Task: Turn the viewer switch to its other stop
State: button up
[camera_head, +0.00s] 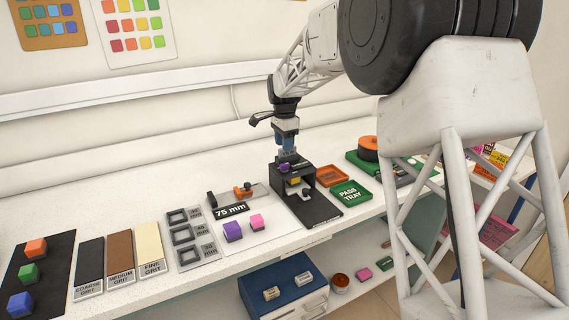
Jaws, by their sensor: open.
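The viewer appears to be the black open-fronted box (312,176) on a dark base plate (322,211), standing on the white bench right of centre. A yellow block (294,181) shows inside it, and a small dark knob-like part (306,194) stands at its front. A small purple piece (284,168) is at the box's top left. I cannot tell which part is the switch. My gripper (287,157) points down directly over the box's top, close to the purple piece. It is open; whether it touches anything is too small to tell.
Left of the viewer is a white plate (262,240) with purple and pink blocks and a "75 mm" label. An orange tray (332,176) and green "PASS TRAY" (350,193) lie close on the right. Grit strips (120,255) lie farther left. The bench behind the viewer is mostly clear.

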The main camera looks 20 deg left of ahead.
aim_at(284, 164)
jog(key=shift+f, duration=3.85)
grip_shut()
